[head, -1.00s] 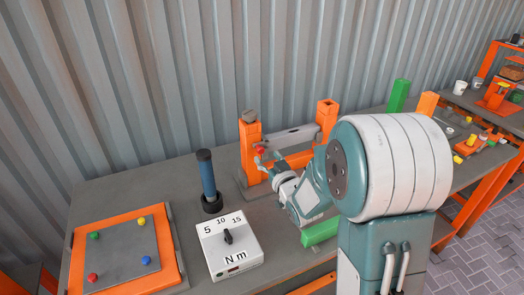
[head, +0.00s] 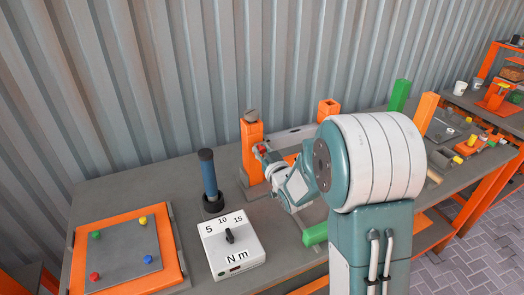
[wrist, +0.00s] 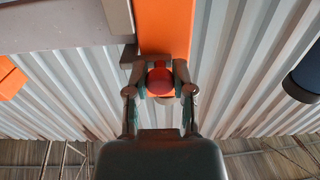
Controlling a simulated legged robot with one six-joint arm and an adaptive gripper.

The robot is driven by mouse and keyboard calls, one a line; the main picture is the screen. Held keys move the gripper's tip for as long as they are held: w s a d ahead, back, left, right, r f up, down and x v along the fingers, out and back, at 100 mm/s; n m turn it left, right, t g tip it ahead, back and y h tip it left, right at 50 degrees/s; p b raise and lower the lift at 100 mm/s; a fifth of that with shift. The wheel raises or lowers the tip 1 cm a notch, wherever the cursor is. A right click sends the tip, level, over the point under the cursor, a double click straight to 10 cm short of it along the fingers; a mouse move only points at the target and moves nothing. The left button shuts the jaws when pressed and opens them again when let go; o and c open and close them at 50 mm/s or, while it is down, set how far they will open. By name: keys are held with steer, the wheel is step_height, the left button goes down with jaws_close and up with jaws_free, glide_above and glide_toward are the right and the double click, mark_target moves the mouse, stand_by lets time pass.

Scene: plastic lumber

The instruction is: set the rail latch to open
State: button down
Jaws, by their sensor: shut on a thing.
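The rail latch shows as a red knob (wrist: 160,81) in front of an orange post in the wrist view. It is small and partly covered in the head view (head: 262,148). My gripper (wrist: 161,90) is shut on the red knob, with one finger on each side of it. In the head view my gripper (head: 264,153) is at the left orange post (head: 252,142). A grey rail (head: 288,138) runs from there toward the right orange post (head: 328,112). My arm hides part of the rail, and the latch setting cannot be read clearly.
A blue cylinder (head: 208,177) stands upright in a dark holder left of my gripper. A white torque dial box (head: 231,245) and an orange-framed plate (head: 125,285) lie nearer the front. A green block (head: 315,234) is beside my arm. A corrugated wall (head: 150,90) closes the back.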

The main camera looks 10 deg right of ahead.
steer(key=a, duration=0.3)
steer(key=shift+s+a, duration=0.1)
steer(key=shift+s, duration=0.15)
steer(key=c, duration=0.8)
jaws_free()
steer(key=o, duration=0.4)
steer(key=shift+a, duration=0.1)
steer(key=shift+c, duration=0.2)
steer(key=shift+a, duration=0.15)
